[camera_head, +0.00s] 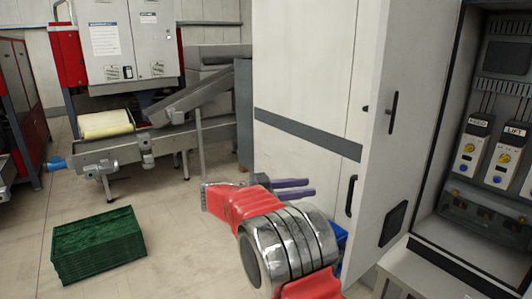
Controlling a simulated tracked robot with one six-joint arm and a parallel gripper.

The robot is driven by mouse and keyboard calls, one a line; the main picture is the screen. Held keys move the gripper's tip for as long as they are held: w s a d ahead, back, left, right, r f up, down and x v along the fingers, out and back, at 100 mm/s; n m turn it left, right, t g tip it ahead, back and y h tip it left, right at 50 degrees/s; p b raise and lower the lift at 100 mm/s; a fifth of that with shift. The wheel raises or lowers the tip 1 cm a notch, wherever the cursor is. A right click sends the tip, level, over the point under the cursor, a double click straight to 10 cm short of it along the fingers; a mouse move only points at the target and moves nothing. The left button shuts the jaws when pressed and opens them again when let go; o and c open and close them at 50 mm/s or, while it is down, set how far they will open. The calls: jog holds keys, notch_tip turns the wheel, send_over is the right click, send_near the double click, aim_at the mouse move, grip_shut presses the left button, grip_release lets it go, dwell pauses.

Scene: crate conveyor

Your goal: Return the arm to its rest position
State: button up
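My red and silver arm reaches up from the bottom of the head view, right of centre. My gripper (311,187) is at its far end, in front of the white cabinet (303,70). Its two purple fingers point right, with a narrow gap between them and nothing visible held. The gripper looks open. The arm is bent and hangs over the floor; its lower links run out of the bottom edge.
An open electrical cabinet (490,165) with its door (400,140) swung out stands at right. A green crate stack (97,247) sits on the floor at left. A conveyor (175,138) with a yellow roll (105,124) stands behind. Floor between crates and arm is clear.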

jog(key=w+a+f+n+t+y, duration=0.4)
jog(key=w+a+n+t+y, duration=0.4)
jog(key=w+a+t+y, duration=0.4)
jog(key=s+a+f+n+g+y, duration=0.2)
jog(key=s+a+n+g+y, duration=0.2)
jog(key=s+a+n+y, duration=0.4)
jog(key=s+d+f+n+g, duration=0.1)
jog(key=s+d+f+g, duration=0.3)
jog(key=s, duration=1)
jog(key=s+d+r+n+g, duration=0.1)
jog(key=s+d+g, duration=0.3)
jog(key=s, duration=1)
jog(key=s+d+r+t+h, duration=0.2)
jog(key=s+d+r, duration=0.1)
jog(key=s+d, duration=1)
jog(key=shift+s+m+h, duration=0.4)
jog(key=shift+s, duration=0.7)
